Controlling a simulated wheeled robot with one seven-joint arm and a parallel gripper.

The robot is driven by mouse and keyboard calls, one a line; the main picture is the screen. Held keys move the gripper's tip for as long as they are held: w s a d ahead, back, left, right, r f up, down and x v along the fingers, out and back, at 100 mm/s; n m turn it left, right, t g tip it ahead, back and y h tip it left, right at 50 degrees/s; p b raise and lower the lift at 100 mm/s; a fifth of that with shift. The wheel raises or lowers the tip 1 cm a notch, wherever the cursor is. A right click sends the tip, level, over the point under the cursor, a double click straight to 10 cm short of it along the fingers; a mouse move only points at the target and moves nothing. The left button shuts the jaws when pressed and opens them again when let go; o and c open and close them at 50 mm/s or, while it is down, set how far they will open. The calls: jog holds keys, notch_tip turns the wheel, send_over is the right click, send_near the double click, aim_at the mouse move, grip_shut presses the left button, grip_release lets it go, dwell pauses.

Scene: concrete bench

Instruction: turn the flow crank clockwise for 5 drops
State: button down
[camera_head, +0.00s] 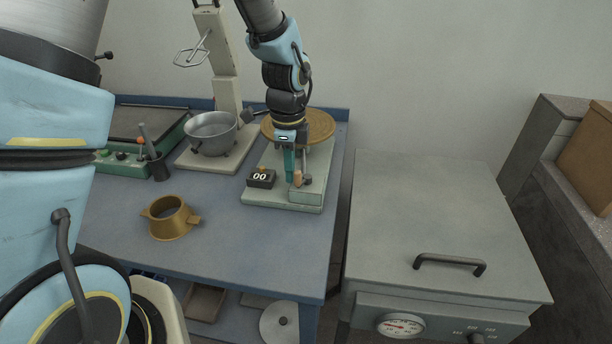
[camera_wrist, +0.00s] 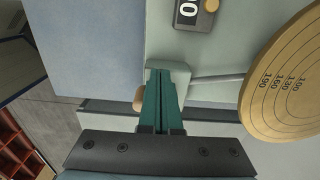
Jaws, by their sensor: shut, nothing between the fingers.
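My gripper (camera_head: 289,178) is shut and empty, pointing down over the pale green device base (camera_head: 262,198) at the bench's right end. In the wrist view my gripper (camera_wrist: 167,75) shows its green fingers together. A tan crank knob (camera_head: 297,179) is right beside the fingertips; in the wrist view the knob (camera_wrist: 138,101) is partly hidden behind the fingers. I cannot tell whether they touch. The crank's arm is mostly hidden. A small black counter (camera_head: 260,178) on the base reads "00"; part of the counter (camera_wrist: 191,12) also shows in the wrist view.
A round tan disc (camera_head: 322,124) stands behind the gripper; in the wrist view the disc (camera_wrist: 285,85) bears numbered rings. A metal pot (camera_head: 211,130) and a brass ring-shaped holder (camera_head: 171,220) are to the left. A grey lidded cabinet (camera_head: 420,210) is right of the bench.

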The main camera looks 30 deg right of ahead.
jog(key=shift+w+d+r+p, duration=0.15)
jog(key=shift+w+d+p, duration=0.2)
jog(key=shift+w+d, duration=0.25)
jog(key=shift+w+d+p, duration=0.2)
jog(key=shift+d, duration=0.4)
jog(key=shift+w+d+p, duration=0.15)
jog(key=shift+w+d, duration=0.05)
jog(key=shift+d, duration=0.35)
jog(key=shift+s+d, duration=0.1)
jog(key=shift+d, duration=0.6)
jog(key=shift+s+d, duration=0.35)
jog(key=shift+d, duration=0.15)
jog(key=c, duration=1.6)
grip_release()
jog(key=c, duration=1)
grip_release()
jog(key=shift+c, duration=0.2)
jog(key=shift+r, duration=0.1)
